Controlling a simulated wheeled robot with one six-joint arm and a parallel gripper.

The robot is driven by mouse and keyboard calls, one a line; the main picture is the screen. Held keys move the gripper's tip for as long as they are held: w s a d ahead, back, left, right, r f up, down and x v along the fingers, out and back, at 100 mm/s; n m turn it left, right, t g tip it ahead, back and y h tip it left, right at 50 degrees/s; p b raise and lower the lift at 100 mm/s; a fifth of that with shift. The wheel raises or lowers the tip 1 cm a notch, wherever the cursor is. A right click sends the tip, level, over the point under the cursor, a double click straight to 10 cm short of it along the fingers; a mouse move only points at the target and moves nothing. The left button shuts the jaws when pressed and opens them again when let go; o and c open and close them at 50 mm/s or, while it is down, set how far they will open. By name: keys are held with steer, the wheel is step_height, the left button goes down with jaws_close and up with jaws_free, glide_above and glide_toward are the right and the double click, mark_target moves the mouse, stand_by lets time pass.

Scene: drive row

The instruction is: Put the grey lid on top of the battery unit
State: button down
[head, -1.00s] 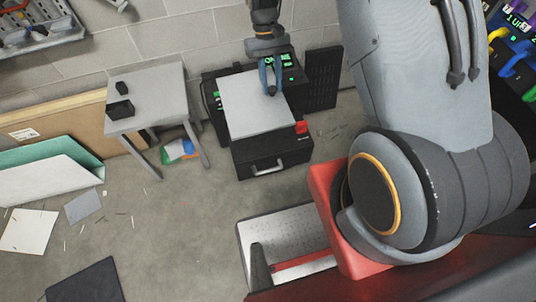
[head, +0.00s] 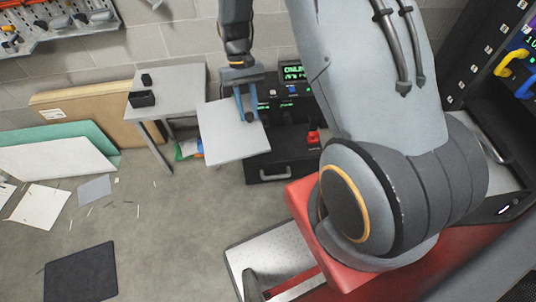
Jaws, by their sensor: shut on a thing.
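The grey lid (head: 225,143) is a flat, light square plate with a small dark knob. My gripper (head: 248,114) has its blue fingers shut on that knob and holds the lid. The battery unit (head: 288,142) is a low black box with a front handle and a red part at its right. The lid overlaps the unit's left part in the picture and juts out well past its left side, so it is not centred over it. The lid hides the unit's left part. I cannot tell the height gap between them.
A lit green display panel (head: 293,72) stands behind the unit by the block wall. A grey table (head: 178,101) with small black boxes is close to the lid's left. Boards and sheets lie at the left. A black mat (head: 80,272) and open floor are in front.

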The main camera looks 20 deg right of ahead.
steer(key=s+d+f+m+t+y+b, duration=0.1)
steer(key=s+d+f+m+t+b, duration=0.2)
steer(key=f+m+b, duration=0.8)
steer(key=s+d+f+m+t+y+b, duration=0.15)
steer(key=d+f+b, duration=0.35)
steer(key=f+b, duration=1.3)
steer(key=s+d+f+m+t+y+b, duration=0.1)
steer(key=s+d+f+m+b, duration=0.25)
steer(key=f+m+b, duration=1)
steer(key=n+p, duration=0.2)
steer(key=n, duration=0.4)
glide_above(280, 154)
steer(key=s+a, duration=0.3)
step_height(280, 154, down, 5)
steer(key=f, duration=0.1)
steer(key=f+b, duration=0.1)
steer(key=f, duration=0.1)
steer(key=shift+s+a+f, duration=0.1)
steer(key=shift+a, duration=0.1)
